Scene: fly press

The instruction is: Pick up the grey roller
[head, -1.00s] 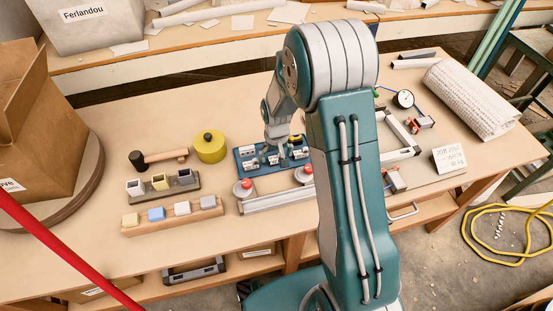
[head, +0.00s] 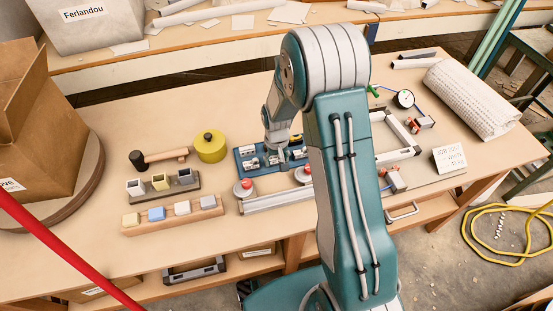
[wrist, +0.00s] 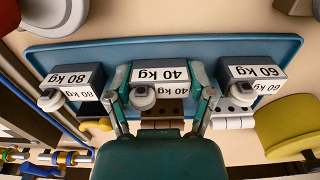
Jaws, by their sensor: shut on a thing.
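In the wrist view, a blue tray (wrist: 160,47) holds three dark blocks with white labels: an 80 kg block (wrist: 72,82), a 40 kg block (wrist: 160,74) and a 60 kg block (wrist: 252,72). Each has a round grey-white knob at its front. My gripper (wrist: 162,82) has its fingers against the two sides of the 40 kg block and is shut on it. A pale grey roller-like cylinder (wrist: 232,123) lies below the 60 kg block. In the head view, my gripper (head: 277,150) is low over the blue tray (head: 243,167).
A yellow round pot (head: 210,147) and a mallet (head: 160,157) lie left of the tray. A wooden rack (head: 172,215) with several coloured blocks stands in front. A rail with red-topped knobs (head: 244,187) is close before the tray. A dial gauge (head: 404,98) stands at the right.

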